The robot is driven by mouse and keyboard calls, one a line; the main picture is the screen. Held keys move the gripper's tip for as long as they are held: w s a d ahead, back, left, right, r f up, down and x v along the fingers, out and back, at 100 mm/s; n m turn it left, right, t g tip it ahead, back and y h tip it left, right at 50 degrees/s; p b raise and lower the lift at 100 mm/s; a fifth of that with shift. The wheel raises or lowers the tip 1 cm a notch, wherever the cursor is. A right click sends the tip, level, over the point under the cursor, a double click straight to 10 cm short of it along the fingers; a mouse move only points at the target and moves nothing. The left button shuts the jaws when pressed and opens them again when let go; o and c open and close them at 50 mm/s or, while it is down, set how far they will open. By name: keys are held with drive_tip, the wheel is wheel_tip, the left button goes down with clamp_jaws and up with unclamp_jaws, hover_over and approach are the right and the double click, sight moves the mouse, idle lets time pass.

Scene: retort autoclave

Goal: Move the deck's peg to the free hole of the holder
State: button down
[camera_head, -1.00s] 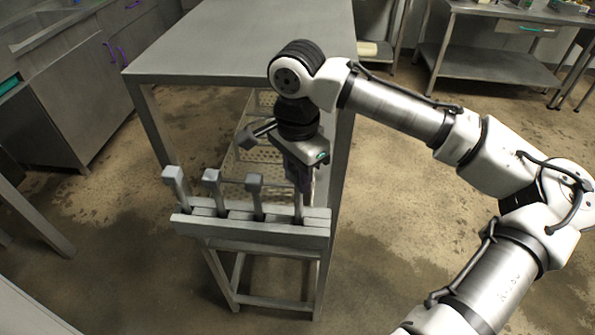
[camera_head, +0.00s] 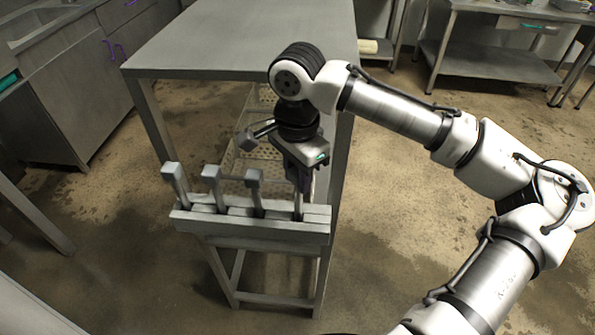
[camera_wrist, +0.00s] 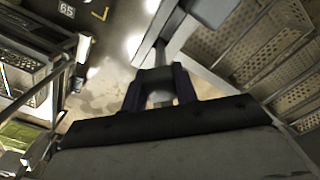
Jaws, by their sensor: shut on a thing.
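The holder (camera_head: 250,224) is a grey slotted bar at the front end of the metal table. Three grey pegs with block heads stand in it, at the left (camera_head: 172,172), centre-left (camera_head: 211,174) and centre-right (camera_head: 253,177). My gripper (camera_head: 300,187) is over the right end of the holder, pointing down. It is shut on a grey peg (camera_head: 298,209) whose shaft reaches down to the rightmost slot. How deep it sits there I cannot tell. In the wrist view the dark fingers (camera_wrist: 160,88) flank the grey peg (camera_wrist: 160,98); the hole itself is hidden.
The metal table (camera_head: 240,45) has a bare top behind the holder. Perforated baskets (camera_head: 245,150) stand beneath it, close behind my gripper. A steel cabinet (camera_head: 60,110) is at the left and another bench (camera_head: 490,62) at the back right. Wet floor lies between.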

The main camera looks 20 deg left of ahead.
drive_tip(key=shift+f+b, duration=0.35)
drive_tip(key=shift+f, duration=0.5)
idle(0.4)
drive_tip(key=c, duration=1)
unclamp_jaws()
drive_tip(key=shift+r, duration=0.1)
